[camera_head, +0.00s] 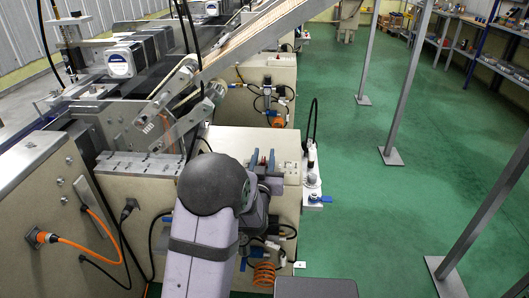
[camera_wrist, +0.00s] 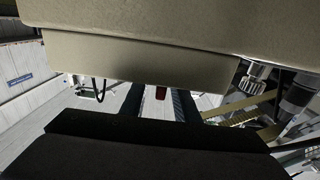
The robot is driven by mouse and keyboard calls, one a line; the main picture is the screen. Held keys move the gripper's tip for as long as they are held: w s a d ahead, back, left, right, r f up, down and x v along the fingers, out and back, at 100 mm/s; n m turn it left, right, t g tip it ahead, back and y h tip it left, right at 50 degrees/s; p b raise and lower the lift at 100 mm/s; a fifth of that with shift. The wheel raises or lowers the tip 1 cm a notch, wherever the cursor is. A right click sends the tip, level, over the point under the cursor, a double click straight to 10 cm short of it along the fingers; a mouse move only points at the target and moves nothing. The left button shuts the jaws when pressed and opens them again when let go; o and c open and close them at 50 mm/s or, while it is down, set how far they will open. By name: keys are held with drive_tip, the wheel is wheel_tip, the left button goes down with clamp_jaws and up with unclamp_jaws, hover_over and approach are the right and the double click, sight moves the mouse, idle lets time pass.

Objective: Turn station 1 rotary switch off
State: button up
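The beige station cabinet (camera_head: 225,142) stands in front of my arm in the head view. My gripper (camera_head: 263,158) is at the cabinet's top, its two bluish fingers raised and apart. A small red part (camera_head: 262,160), perhaps the rotary switch handle, shows between them. In the wrist view, my gripper (camera_wrist: 160,100) shows two dark fingers with a gap. The red part (camera_wrist: 161,92) lies between them, with bare space at least on its left. Its position and whether a finger touches it cannot be told. The wrist joint hides part of the cabinet front.
Small round controls (camera_head: 291,167) sit on the cabinet top right of my gripper. A bracket with a black cable (camera_head: 312,160) stands at its right edge. A sloping conveyor (camera_head: 250,40) rises behind. Orange hose (camera_head: 264,273) hangs low in front.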

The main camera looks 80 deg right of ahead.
drive_tip(key=shift+d, duration=1.05)
clamp_jaws()
drive_tip(key=shift+m+g+b, duration=0.3)
drive_tip(key=shift+g+b, duration=0.05)
drive_tip(key=shift+g, duration=0.05)
drive_tip(key=shift+s+m+g+b, duration=0.2)
drive_tip(key=shift+m+g+b, duration=0.25)
drive_tip(key=shift+g, duration=0.35)
drive_tip(key=shift+s+a+m+g+y, duration=0.1)
drive_tip(key=shift+s+m+g+y, duration=0.25)
drive_tip(key=shift+m+g, duration=0.6)
